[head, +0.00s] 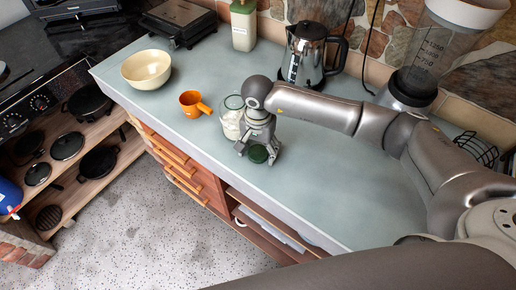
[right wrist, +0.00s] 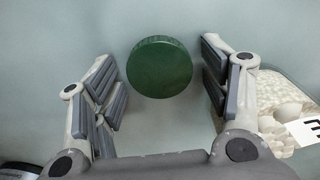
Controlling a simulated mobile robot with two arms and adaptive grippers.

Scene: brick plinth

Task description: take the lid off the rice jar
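The rice jar (head: 231,117) is clear glass and stands upright on the counter with its top uncovered. Its white contents and a label also show at the right of the right wrist view (right wrist: 284,112). The round green lid (head: 258,154) is off the jar, on the counter just to its right and nearer the front edge. My right gripper (head: 257,153) points down over the lid. In the right wrist view its fingers are spread, with the lid (right wrist: 160,67) between and beyond them, touching neither. My left gripper is not in view.
An orange mug (head: 191,103) and a cream bowl (head: 147,69) stand left of the jar. A steel kettle (head: 304,58) and a blender (head: 425,60) stand at the back. The counter's front edge (head: 215,155) is close to the lid. Counter right of the lid is clear.

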